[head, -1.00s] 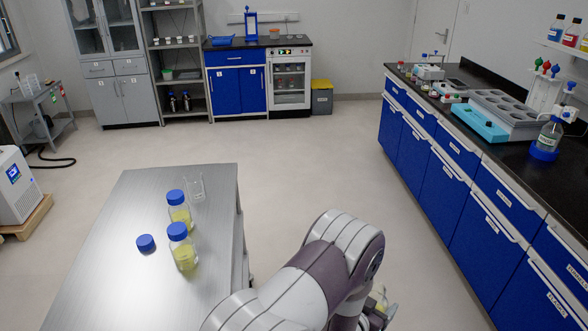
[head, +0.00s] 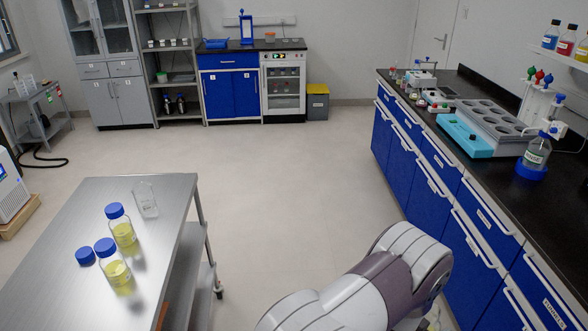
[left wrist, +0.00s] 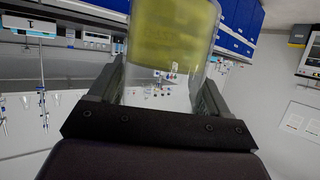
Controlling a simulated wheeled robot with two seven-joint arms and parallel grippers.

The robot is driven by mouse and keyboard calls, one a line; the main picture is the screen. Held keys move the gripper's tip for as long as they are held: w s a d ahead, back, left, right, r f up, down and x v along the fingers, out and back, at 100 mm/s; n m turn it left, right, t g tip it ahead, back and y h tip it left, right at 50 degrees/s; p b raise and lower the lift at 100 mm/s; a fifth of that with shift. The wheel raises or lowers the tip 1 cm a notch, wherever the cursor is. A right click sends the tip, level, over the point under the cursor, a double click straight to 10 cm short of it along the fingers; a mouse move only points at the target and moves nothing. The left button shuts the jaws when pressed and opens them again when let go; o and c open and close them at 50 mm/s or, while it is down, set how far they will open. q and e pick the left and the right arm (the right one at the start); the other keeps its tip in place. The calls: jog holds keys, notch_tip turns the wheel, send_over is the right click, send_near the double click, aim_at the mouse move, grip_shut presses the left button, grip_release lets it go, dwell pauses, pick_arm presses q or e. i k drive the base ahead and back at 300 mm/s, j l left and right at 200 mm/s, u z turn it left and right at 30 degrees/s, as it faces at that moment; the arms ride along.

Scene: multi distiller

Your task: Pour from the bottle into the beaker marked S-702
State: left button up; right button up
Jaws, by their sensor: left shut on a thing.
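My left gripper (left wrist: 160,88) is shut around a clear bottle (left wrist: 174,38) with yellow liquid, seen in the left wrist view. The bottle's upper and lower ends are not clearly visible. In the head view my arm crosses the lower right, and the gripper is mostly hidden behind it at the bottom edge. A clear glass beaker (head: 146,201) stands on the metal cart; I cannot read any marking on it. No S-702 label is legible. My right gripper is not in view.
The metal cart (head: 60,262) also holds two blue-capped bottles with yellow liquid (head: 122,232) (head: 114,268) and a loose blue cap (head: 85,256). A black-topped bench (head: 480,185) with racks, equipment and a bottle (head: 535,155) runs along the right. The floor between is clear.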

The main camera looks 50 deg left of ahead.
aim_at(145, 199)
jog(key=i+j+u, duration=0.1)
jog(key=u, duration=0.3)
jog(key=i+u, duration=0.25)
jog(key=u, duration=0.2)
jog(key=i+u, duration=0.15)
jog(key=u, duration=0.25)
jog(key=i+u, duration=0.2)
jog(key=u, duration=0.2)
jog(key=i+l+u, duration=0.1)
jog(key=u, duration=0.3)
jog(key=i+l+u, duration=0.1)
jog(key=i+u, duration=0.3)
jog(key=i+l+u, duration=0.15)
jog(key=u, duration=0.3)
jog(key=i+l+u, duration=0.5)
jog(key=u, duration=0.35)
jog(key=i+l+u, duration=0.15)
jog(key=l+u, duration=0.25)
jog(key=l, duration=0.15)
